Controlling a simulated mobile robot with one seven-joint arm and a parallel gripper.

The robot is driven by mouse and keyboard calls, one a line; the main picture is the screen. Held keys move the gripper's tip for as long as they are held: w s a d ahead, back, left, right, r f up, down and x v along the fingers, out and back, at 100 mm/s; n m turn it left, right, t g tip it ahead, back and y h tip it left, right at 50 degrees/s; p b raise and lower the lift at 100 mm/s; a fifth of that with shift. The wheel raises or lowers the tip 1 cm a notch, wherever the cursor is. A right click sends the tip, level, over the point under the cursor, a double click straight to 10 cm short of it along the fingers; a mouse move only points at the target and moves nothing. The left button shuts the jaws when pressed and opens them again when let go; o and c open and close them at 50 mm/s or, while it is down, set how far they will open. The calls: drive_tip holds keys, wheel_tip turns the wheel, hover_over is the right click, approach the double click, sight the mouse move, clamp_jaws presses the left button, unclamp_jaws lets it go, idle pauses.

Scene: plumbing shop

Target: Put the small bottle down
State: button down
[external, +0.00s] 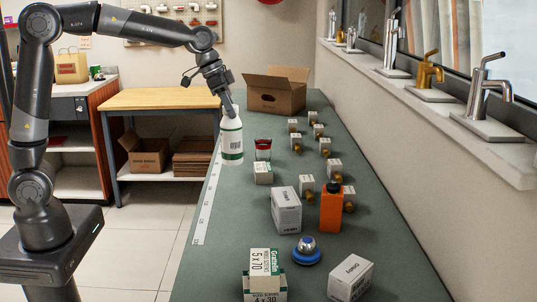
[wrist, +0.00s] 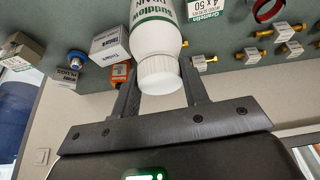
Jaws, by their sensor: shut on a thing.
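A white bottle (external: 232,142) with green and white label bands is held by its cap end in my gripper (external: 228,105). It stands nearly upright at the left edge of the green worktop (external: 240,230). I cannot tell whether its base touches the worktop. In the wrist view the bottle (wrist: 153,25) points away from me, with its white ribbed cap (wrist: 158,74) between the two fingers of my gripper (wrist: 160,80).
An open cardboard box (external: 276,95) stands at the back. Bare worktop lies at front left.

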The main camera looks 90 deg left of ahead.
drive_tip(key=s+d+m+h, duration=0.1)
drive_tip(key=s+d+m, duration=0.25)
drive_tip(key=d, duration=1.05)
drive_tip(key=s+d+m+h, duration=0.15)
drive_tip(key=s+d, duration=0.35)
drive_tip(key=d, duration=0.9)
drive_tip(key=s+d+m+h, duration=0.1)
drive_tip(key=s+d+m, duration=0.25)
drive_tip(key=d, duration=1.05)
drive_tip(key=w+a+f, duration=0.7)
drive_tip(key=a+f, duration=0.1)
drive_tip(key=f, duration=0.3)
drive_tip(key=shift+w+a+g, duration=0.15)
drive_tip(key=shift+g, duration=0.25)
drive_tip(key=shift+f+n+y, duration=0.1)
drive_tip(key=shift+n+y, duration=0.15)
drive_tip(key=c, duration=0.8)
unclamp_jaws()
drive_tip(key=shift+f, duration=0.1)
